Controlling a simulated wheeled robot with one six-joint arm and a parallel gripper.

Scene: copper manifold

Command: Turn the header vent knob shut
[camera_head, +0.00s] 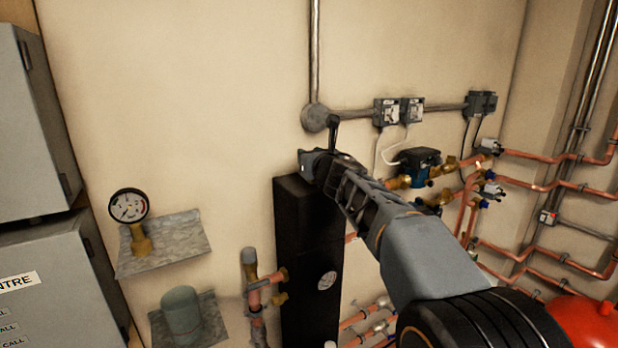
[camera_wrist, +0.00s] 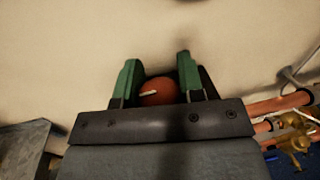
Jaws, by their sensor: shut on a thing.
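The header vent knob (camera_wrist: 160,98) is a round, red-brown knob with a short white mark, seen in the wrist view between my fingers. The mark lies nearly level, its right end slightly raised. My gripper (camera_wrist: 158,66) has its green-faced fingers on both sides of the knob and is shut on it. In the head view my gripper (camera_head: 310,164) is at the top of the tall black header (camera_head: 300,255); the knob cannot be made out there, hidden by the gripper.
A pressure gauge (camera_head: 128,206) stands on a metal shelf (camera_head: 185,238) at left, beside grey cabinets (camera_head: 60,275). Copper pipes (camera_head: 545,158) and a blue-black pump (camera_head: 420,158) are at right. A grey conduit (camera_head: 315,55) runs down the wall above my gripper.

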